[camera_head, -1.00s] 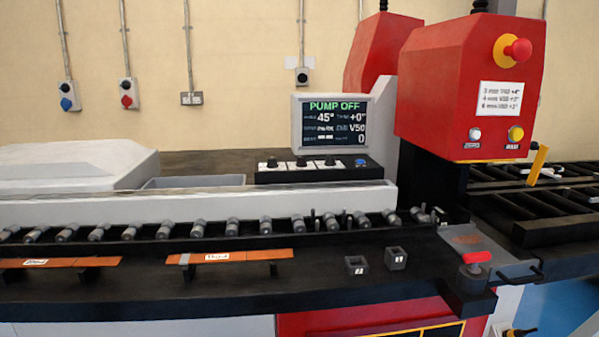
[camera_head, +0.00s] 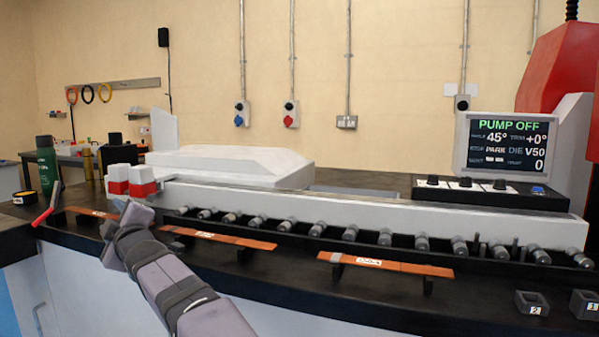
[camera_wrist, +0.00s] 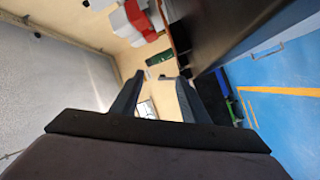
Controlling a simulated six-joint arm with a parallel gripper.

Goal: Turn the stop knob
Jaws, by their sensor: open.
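A control panel (camera_head: 490,193) stands on the bench at the right in the head view, below a display (camera_head: 505,145). The display shows PUMP OFF, 45°, +0°, PARK and V50. My gripper (camera_wrist: 160,82) is open and empty in the wrist view. In the head view my arm reaches to the left end of the bench, far from the panel.
Copper bars (camera_head: 385,265) lie on supports along the front, before a row of rollers (camera_head: 421,240). Two red-and-white blocks (camera_head: 130,180) and a red handle (camera_head: 42,217) are near the arm's end. Numbered black blocks (camera_head: 532,303) sit at lower right.

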